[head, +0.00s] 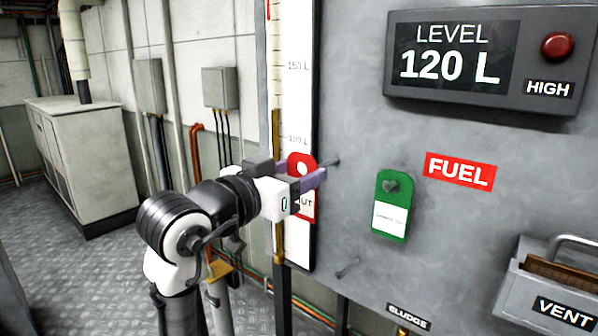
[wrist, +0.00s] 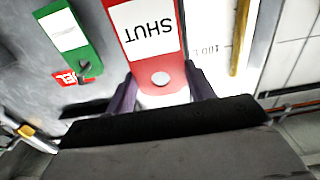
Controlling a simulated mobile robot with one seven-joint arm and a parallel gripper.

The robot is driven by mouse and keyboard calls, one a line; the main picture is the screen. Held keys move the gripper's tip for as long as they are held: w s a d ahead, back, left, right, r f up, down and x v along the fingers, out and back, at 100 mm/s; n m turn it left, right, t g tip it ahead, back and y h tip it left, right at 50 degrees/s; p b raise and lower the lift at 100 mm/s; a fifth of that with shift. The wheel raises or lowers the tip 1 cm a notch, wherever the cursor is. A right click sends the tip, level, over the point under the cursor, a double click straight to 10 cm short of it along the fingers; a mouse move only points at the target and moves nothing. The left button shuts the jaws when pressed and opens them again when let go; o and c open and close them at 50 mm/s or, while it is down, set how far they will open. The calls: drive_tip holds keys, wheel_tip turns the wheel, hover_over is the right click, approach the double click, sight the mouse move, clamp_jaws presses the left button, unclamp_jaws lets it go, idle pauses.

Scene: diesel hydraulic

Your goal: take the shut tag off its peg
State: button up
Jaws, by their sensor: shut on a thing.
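The red shut tag (head: 307,211) has a white label and a round hole near its top. My gripper (head: 305,174) is shut on the tag's upper part, with its purple fingers on either side. In the wrist view the tag (wrist: 152,32) hangs between the fingers (wrist: 162,88), its SHUT label upside down. Its hole shows pale, with no peg visible through it. The tag looks apart from the panel, in front of the level gauge; the exact gap cannot be told.
A green tag (head: 391,228) hangs on the panel to the right. A lower peg (head: 347,269) is bare. The level gauge (head: 297,105) stands behind my gripper. A level display (head: 480,62) and a grey holder marked VENT (head: 535,293) are at the right.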

drive_tip(key=shift+s+a, duration=0.1)
drive_tip(key=shift+s, duration=0.05)
drive_tip(key=shift+v, duration=2.45)
